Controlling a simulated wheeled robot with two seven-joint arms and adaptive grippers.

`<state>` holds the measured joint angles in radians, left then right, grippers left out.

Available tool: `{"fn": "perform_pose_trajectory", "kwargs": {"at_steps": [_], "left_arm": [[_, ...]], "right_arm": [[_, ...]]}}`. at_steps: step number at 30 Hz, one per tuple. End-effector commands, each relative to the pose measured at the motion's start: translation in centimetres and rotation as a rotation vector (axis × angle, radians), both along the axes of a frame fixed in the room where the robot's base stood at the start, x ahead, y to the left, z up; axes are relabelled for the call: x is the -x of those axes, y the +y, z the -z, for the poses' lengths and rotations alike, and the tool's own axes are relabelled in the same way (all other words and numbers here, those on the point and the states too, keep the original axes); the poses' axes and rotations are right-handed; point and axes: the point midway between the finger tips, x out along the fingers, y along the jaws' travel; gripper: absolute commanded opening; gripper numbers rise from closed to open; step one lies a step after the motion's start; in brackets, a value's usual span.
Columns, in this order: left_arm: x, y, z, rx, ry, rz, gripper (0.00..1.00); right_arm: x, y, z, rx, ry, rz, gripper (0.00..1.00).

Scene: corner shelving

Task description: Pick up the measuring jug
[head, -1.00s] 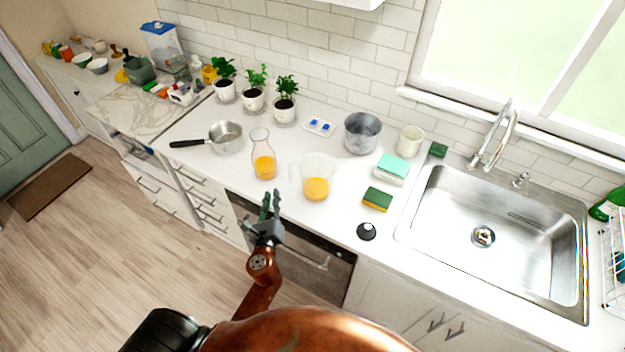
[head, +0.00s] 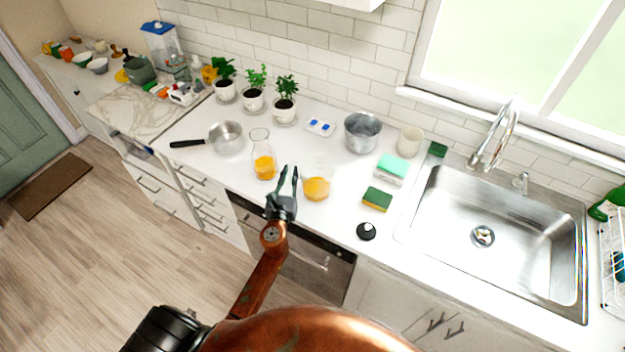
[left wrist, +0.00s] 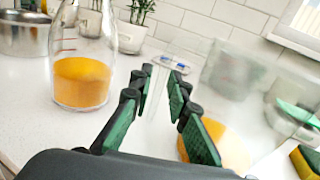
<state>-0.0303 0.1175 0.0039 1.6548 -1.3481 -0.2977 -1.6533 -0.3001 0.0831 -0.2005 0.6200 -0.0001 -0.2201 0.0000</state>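The measuring jug (head: 318,183) is clear and holds orange liquid at its bottom. It stands upright on the white counter. In the left wrist view the jug (left wrist: 228,140) is at the right, partly hidden behind the fingers. My left gripper (head: 290,170) is at the jug's left side, its fingers pointing toward the back wall. In the left wrist view the gripper (left wrist: 165,78) is open, with a gap between its fingers. A faint clear strip in that gap looks like the jug's handle; I cannot tell if it is touched. My right gripper is not in view.
A glass carafe (head: 263,165) with orange liquid stands close at the gripper's left. A yellow-green sponge (head: 377,199) and a black round item (head: 366,231) lie to the right. A metal pot (head: 362,133) and potted plants (head: 254,98) stand behind. The sink (head: 500,240) is farther right.

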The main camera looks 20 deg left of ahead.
Motion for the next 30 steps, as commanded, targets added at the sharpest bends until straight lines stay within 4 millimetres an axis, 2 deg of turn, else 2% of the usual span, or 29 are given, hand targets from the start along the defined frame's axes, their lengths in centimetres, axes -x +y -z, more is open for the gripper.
{"fn": "perform_pose_trajectory", "kwargs": {"at_steps": [5,12,30], "left_arm": [[0.01,0.00,0.02,0.000,0.000,0.000,0.16],[0.03,0.01,0.02,0.000,0.001,0.000,0.00],[0.02,0.00,-0.09,0.001,-0.001,0.000,0.00]], "right_arm": [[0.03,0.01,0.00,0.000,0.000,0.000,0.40],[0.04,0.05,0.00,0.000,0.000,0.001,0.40],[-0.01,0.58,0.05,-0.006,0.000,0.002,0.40]]}}
